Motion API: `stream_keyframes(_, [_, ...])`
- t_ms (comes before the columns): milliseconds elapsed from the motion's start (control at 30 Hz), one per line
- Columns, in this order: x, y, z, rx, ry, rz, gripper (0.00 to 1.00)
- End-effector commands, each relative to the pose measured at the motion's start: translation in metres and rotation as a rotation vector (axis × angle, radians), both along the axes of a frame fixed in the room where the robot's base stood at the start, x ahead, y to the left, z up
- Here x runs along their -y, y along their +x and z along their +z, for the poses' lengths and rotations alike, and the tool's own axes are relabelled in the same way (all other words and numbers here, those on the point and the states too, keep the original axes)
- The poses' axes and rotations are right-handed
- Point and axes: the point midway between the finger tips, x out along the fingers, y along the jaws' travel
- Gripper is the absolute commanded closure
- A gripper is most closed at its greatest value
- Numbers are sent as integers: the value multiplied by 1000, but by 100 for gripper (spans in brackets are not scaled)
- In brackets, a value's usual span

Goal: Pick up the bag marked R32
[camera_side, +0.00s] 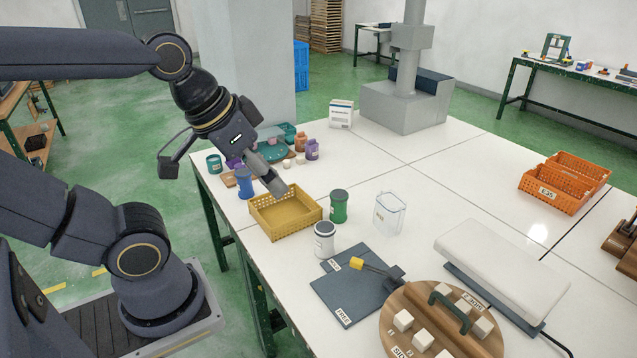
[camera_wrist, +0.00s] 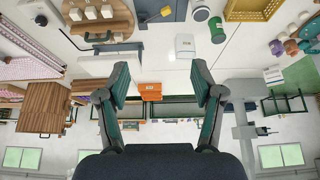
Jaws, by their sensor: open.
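I cannot make out a bag with a readable R32 mark in either view. A clear container (camera_side: 389,214) with a small label I cannot read stands on the white table, right of the green jar (camera_side: 338,206); it also seems to show in the wrist view (camera_wrist: 185,45). In the side view, my gripper (camera_side: 280,188) points down and right, above the back part of the yellow basket (camera_side: 284,231). In the wrist view, my gripper (camera_wrist: 160,66) has its fingers wide apart with nothing between them.
Dark mats (camera_side: 342,297), a round wooden board (camera_side: 392,326) with white blocks, and a long white slab (camera_side: 500,262) lie nearer. Orange crates (camera_side: 545,192) stand right.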

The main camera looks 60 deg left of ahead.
Motion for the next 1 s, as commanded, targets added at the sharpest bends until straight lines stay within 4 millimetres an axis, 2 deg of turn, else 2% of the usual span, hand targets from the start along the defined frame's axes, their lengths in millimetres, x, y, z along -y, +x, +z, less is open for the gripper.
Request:
stream_keyframes(33, [0,0,0,0,0,0,25])
stream_keyframes(267, [0,0,0,0,0,0,1])
stream_keyframes(667, [0,3,2,15,17,-33,0])
stream_keyframes(767, [3,28,37,115,45,-94,0])
stream_keyframes(800, [4,44,51,141,57,-116,0])
stream_keyframes(900, [4,89,76,174,87,-156,0])
stream_keyframes(1000, [-2,139,88,184,109,-181,0])
